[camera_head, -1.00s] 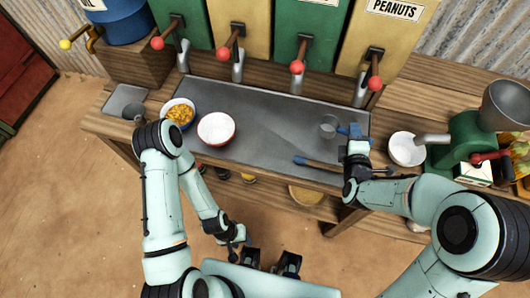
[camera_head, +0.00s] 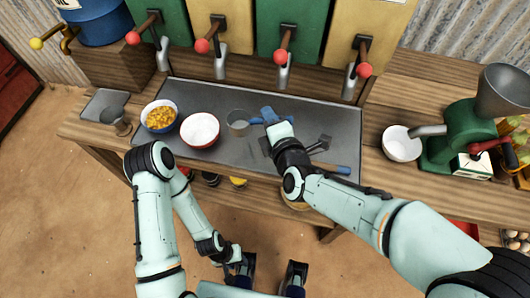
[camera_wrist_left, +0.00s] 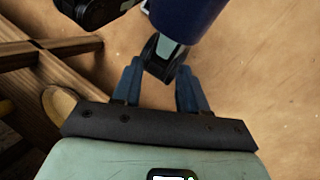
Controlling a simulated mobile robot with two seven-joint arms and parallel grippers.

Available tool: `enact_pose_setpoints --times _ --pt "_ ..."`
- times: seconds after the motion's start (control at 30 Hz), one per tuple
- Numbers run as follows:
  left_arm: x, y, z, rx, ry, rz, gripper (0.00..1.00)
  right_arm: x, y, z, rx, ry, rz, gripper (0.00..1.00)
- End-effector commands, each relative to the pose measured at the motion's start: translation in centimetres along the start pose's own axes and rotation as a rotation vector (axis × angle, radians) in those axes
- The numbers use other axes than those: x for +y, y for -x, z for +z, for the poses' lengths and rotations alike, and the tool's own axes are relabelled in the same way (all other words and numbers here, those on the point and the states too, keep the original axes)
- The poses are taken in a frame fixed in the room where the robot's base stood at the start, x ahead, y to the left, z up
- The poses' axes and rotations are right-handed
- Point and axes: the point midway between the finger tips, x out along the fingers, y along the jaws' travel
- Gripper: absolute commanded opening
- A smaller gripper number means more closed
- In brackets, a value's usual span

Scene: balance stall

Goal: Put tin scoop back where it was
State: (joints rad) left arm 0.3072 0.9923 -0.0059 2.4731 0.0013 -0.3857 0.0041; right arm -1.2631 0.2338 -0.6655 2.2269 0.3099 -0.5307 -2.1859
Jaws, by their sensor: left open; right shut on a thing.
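The tin scoop (camera_head: 237,123) is a small grey metal cup over the metal counter tray, just right of the white bowl. My right gripper (camera_head: 266,117) is shut on the tin scoop from its right side. I cannot tell how high the scoop is above the tray, and its handle is mostly hidden. My left gripper (camera_head: 236,262) is low in front of the counter, away from the scoop. In the left wrist view its two blue fingers (camera_wrist_left: 158,82) are apart with nothing held between them.
A blue bowl of orange food (camera_head: 159,117) and a red-rimmed white bowl (camera_head: 200,131) stand at the tray's left. A metal cup (camera_head: 117,120) is further left. Another bowl (camera_head: 402,146) and a green mill (camera_head: 450,145) stand right.

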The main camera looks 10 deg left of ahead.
Motion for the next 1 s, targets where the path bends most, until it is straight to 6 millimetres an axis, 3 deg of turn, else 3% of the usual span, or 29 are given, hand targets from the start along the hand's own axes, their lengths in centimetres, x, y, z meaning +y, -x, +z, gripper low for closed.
enact_pose_setpoints --times 0.03,0.1,0.3,0.53,0.8,1.0 --pt "-0.5 -1.4 0.0 -0.003 0.002 -0.001 0.43 -2.1 -0.7 -0.2 -0.002 0.0 -0.004 0.0" --pt "-0.7 -2.1 -0.4 0.007 0.001 0.001 0.43 -3.9 -1.2 -0.4 -0.002 0.001 -0.004 0.0" --pt "-0.7 -3.3 -1.6 0.042 -0.003 0.008 0.43 -7.4 -2.4 -1.0 -0.001 0.0 -0.001 0.0" --pt "-0.7 -3.6 -1.9 0.051 -0.004 0.011 0.43 -8.6 -2.8 -1.1 -0.002 0.0 0.002 0.0" --pt "-0.8 -4.9 -2.9 0.074 -0.006 0.016 0.43 -12.3 -4.0 -1.6 -0.002 0.0 -0.001 0.0" --pt "-0.8 -4.8 -2.9 0.075 -0.007 0.016 0.43 -12.1 -3.9 -1.6 -0.001 -0.001 0.003 0.0"
